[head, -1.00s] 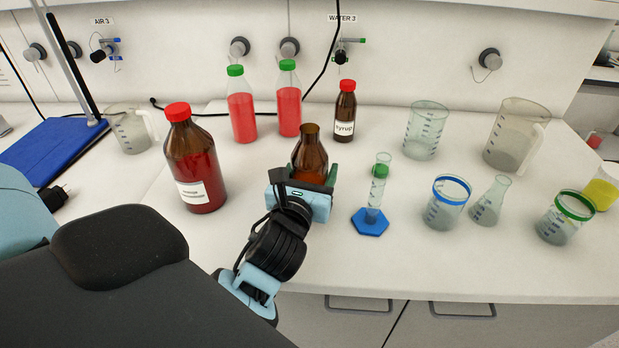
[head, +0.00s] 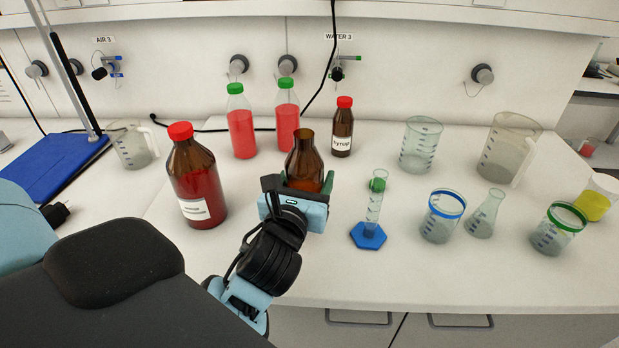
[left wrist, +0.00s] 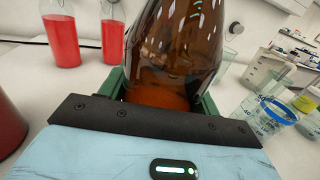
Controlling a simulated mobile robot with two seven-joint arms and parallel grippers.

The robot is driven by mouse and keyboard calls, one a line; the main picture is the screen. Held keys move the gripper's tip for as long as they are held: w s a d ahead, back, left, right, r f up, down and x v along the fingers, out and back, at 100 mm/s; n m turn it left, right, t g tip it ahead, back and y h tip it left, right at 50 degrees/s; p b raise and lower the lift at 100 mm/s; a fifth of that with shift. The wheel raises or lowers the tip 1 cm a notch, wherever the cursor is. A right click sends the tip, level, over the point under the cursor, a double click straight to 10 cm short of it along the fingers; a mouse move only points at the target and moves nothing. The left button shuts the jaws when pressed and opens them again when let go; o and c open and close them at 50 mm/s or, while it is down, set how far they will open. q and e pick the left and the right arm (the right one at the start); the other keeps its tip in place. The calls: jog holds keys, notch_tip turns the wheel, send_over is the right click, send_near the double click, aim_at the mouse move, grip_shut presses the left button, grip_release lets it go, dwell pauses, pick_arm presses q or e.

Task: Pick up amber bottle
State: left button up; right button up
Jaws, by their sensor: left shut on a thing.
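The amber bottle (head: 304,160) is brown, uncapped and upright, near the middle of the head view. My left gripper (head: 301,183) is shut on its lower body, with a green finger on each side. In the left wrist view the amber bottle (left wrist: 178,45) fills the space between the fingers of the left gripper (left wrist: 165,98). Its base is hidden by the gripper in the head view, so I cannot tell for sure whether it is clear of the bench. My right gripper is not in view.
A large red-capped brown bottle (head: 195,180) stands left. Two green-capped red bottles (head: 241,130) and a syrup bottle (head: 342,132) stand behind. A measuring cylinder on a blue foot (head: 368,236) is close on the right, with beakers (head: 420,150) and a flask beyond. The front bench strip is free.

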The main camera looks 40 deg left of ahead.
pick_arm(q)
jog(key=a+r+p+v, duration=0.1)
jog(key=p+v, duration=0.3)
jog(key=v, duration=0.9)
jog(key=shift+s+r, duration=0.25)
jog(key=shift+s, duration=0.4)
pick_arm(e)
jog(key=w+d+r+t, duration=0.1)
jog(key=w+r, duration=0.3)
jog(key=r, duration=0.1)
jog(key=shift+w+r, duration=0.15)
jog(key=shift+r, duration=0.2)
pick_arm(q)
jog(key=shift+a, duration=0.15)
